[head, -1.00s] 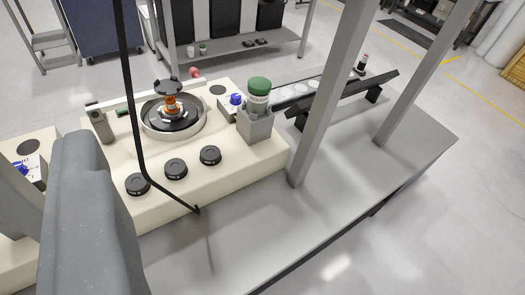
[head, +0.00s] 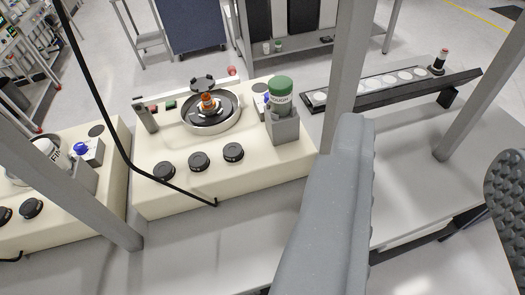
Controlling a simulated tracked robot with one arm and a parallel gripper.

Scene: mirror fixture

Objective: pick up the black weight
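Three round black discs, any of which could be the black weight, lie in a row on the front of the cream machine (head: 230,185): the left disc (head: 164,171), the middle disc (head: 199,162) and the right disc (head: 233,152). Another black round piece (head: 202,83) shows behind the machine's dark round plate (head: 225,113). My gripper (head: 430,140) is open and empty. One grey finger covers part of the table right of the machine, and the other, with a textured pad, is at the right edge. The discs are left of both fingers.
A green-capped bottle (head: 280,92) stands in a grey holder (head: 283,128). Grey posts (head: 346,70) rise from the table. A black cable (head: 100,120) crosses in front of the machine. A black rail with pale discs (head: 385,88) is behind right. A second cream machine is left.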

